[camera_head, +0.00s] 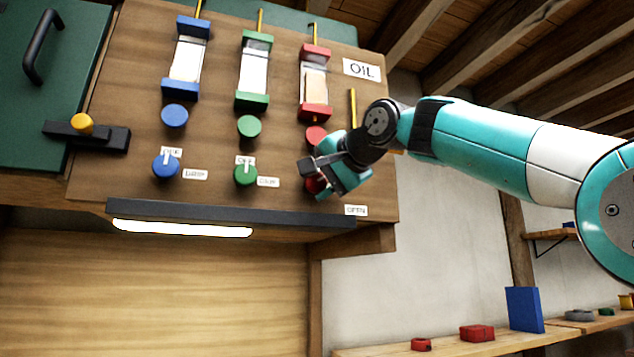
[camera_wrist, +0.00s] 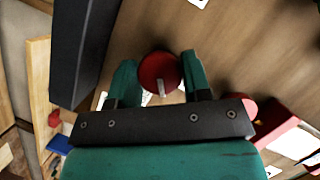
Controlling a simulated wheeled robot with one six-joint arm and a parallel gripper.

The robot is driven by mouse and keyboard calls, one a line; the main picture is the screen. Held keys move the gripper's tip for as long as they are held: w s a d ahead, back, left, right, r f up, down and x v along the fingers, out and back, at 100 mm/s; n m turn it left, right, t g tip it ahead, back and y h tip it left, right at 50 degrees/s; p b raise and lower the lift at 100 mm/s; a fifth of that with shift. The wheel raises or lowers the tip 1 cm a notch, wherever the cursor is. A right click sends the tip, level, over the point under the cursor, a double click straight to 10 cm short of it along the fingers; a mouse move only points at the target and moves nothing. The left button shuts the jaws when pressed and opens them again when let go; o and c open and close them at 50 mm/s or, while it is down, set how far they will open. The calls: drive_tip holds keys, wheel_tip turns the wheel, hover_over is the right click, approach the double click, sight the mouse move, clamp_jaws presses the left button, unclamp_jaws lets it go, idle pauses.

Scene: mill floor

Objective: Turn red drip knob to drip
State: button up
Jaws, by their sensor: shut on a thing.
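The red drip knob (camera_head: 313,186) is the lower red knob at the right of the wooden oil panel, mostly hidden by my gripper (camera_head: 322,178) in the head view. In the wrist view the round red knob (camera_wrist: 158,70) sits between my two teal fingers (camera_wrist: 160,80), with its pale pointer toward the gripper's palm. My gripper is shut on this knob. A small white label (camera_head: 356,210) lies below and right of it, its text hard to read. Any label right at the knob is hidden in the head view.
A blue knob (camera_head: 165,167) and a green knob (camera_head: 245,174) stand to the left. Another red knob (camera_head: 316,136) and a red-framed sight glass (camera_head: 314,85) are just above. A dark bar (camera_head: 230,213) with a lamp runs along the panel's lower edge, close below my gripper.

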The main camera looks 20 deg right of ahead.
drive_tip(key=m+t+y, duration=0.1)
drive_tip(key=m, duration=0.2)
drive_tip(key=shift+d+f+m+y, duration=0.1)
drive_tip(key=shift+m+y, duration=0.2)
drive_tip(key=shift+m+t+b, duration=0.5)
drive_tip(key=shift+m+b, duration=0.05)
drive_tip(key=shift+m, duration=0.65)
drive_tip(key=o, duration=0.9)
drive_tip(key=b+v, duration=0.3)
drive_tip(key=v, duration=1.4)
drive_tip(key=shift+d+f+y+b, duration=0.2)
drive_tip(key=shift+d+y+b, duration=0.05)
drive_tip(key=shift+y+b, duration=0.05)
